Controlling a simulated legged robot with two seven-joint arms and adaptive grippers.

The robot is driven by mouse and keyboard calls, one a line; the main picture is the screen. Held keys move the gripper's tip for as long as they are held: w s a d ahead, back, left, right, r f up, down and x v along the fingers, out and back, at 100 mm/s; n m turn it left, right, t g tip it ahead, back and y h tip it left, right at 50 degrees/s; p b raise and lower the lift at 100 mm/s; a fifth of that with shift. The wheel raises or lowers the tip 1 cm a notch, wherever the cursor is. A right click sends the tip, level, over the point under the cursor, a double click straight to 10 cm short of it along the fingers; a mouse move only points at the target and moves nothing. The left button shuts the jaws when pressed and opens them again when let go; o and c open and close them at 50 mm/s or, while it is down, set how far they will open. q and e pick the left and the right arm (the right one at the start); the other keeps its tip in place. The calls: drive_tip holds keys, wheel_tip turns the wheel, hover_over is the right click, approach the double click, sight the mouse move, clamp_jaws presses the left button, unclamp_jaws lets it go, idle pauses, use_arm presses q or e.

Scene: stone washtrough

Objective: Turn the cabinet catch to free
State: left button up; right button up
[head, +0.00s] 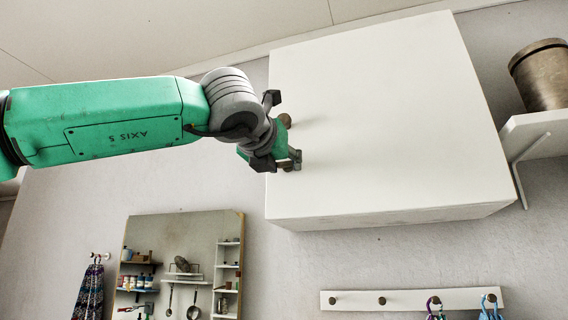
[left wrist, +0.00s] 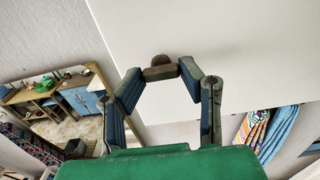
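The white cabinet (head: 385,120) hangs on the wall, and its pale front also fills the upper part of the left wrist view (left wrist: 240,50). The cabinet catch (left wrist: 160,73) is a small grey-brown bar with a rounded brown piece (left wrist: 161,59) just behind it. In the head view a brown round part (head: 285,120) shows beside my left gripper (head: 284,136), near the cabinet's left edge. In the left wrist view the bent-in fingertips of this gripper (left wrist: 161,71) meet the bar from both sides and appear shut on it. My right gripper is not in view.
A mirror (head: 180,265) hangs below left of the cabinet. A hook rail (head: 415,299) with hanging things is below it. A shelf (head: 535,135) with a brown metal pot (head: 541,75) is at the right. The wall between cabinet and rail is clear.

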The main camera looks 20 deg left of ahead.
use_arm(q)
drive_tip(key=shift+s+d+r, duration=0.2)
drive_tip(key=shift+d+r, duration=0.1)
drive_tip(key=shift+d, duration=0.25)
drive_tip(key=shift+c, duration=0.3)
drive_tip(key=shift+w+a+f, duration=0.1)
drive_tip(key=shift+w+a, duration=0.15)
drive_tip(key=shift+a, duration=0.45)
drive_tip(key=shift+s+d, duration=0.1)
drive_tip(key=shift+d, duration=0.25)
drive_tip(key=n+b, duration=0.4)
drive_tip(key=shift+a+f, duration=0.1)
drive_tip(key=shift+f, duration=0.05)
drive_tip(key=n+b, duration=0.3)
drive_tip(key=shift+n, duration=0.4)
drive_tip(key=n+b, duration=0.3)
drive_tip(key=n, duration=0.2)
drive_tip(key=shift+n, duration=0.3)
drive_tip(key=shift+r+n+b, duration=0.2)
drive_tip(key=shift+n+b, duration=0.75)
drive_tip(key=shift+n, duration=1.15)
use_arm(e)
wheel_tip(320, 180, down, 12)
